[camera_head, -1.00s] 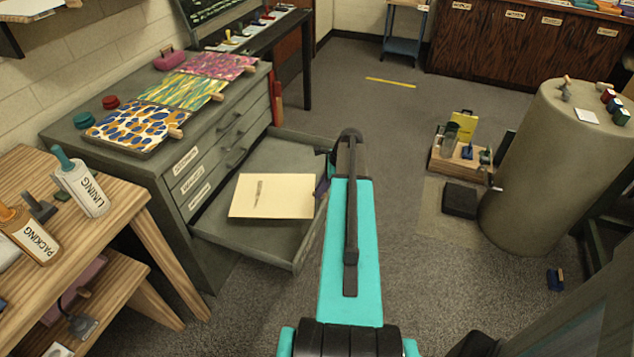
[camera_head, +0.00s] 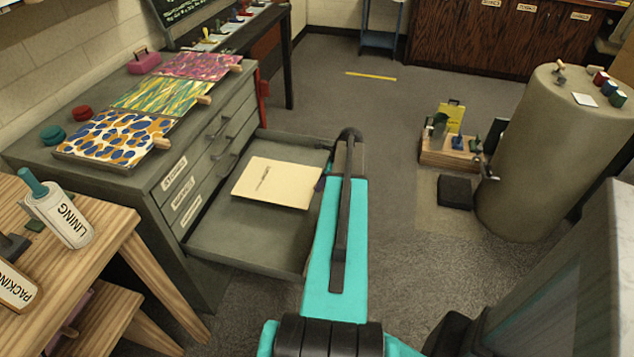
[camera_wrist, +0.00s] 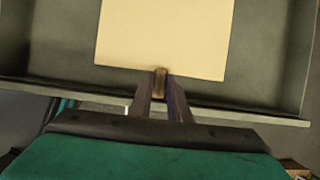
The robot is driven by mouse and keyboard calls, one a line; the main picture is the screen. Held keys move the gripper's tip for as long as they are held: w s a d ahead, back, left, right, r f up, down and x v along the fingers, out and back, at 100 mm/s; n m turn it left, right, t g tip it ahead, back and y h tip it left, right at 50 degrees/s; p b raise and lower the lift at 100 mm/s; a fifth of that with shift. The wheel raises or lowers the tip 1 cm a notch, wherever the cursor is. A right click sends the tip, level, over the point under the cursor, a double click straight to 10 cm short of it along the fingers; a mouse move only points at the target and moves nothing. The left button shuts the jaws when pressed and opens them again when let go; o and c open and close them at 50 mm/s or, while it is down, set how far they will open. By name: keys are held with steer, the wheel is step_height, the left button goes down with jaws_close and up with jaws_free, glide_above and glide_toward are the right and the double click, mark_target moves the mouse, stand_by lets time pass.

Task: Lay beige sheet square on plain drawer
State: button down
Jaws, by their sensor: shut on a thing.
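The beige sheet (camera_head: 283,187) lies flat in or just over the open drawer (camera_head: 233,240) of the grey cabinet. It has a dark mark near its middle. In the wrist view the sheet (camera_wrist: 165,35) has its near edge almost parallel to the drawer's front wall (camera_wrist: 245,113). My gripper (camera_wrist: 162,88) is shut on a small wooden tab (camera_wrist: 160,78) at that near edge. In the head view the fingertips are mostly hidden behind my arm. I cannot tell whether the sheet touches the drawer floor.
Patterned trays (camera_head: 118,138) line the cabinet top. A round pillar (camera_head: 545,165) and a wooden caddy (camera_head: 447,154) stand at the right.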

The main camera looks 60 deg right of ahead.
mark_target(317, 204)
steer(key=shift+w+f, duration=0.15)
steer(key=shift+w, duration=0.05)
steer(key=shift+s+d+p, duration=0.15)
steer(key=shift+p, duration=0.25)
steer(key=shift+f+b, duration=1.1)
steer(key=shift+f, duration=3.25)
steer(key=shift+s+f, duration=0.1)
steer(key=shift+s, duration=0.05)
steer(key=c, duration=1.2)
jaws_free()
steer(key=shift+f, duration=0.1)
steer(key=shift+r, duration=0.25)
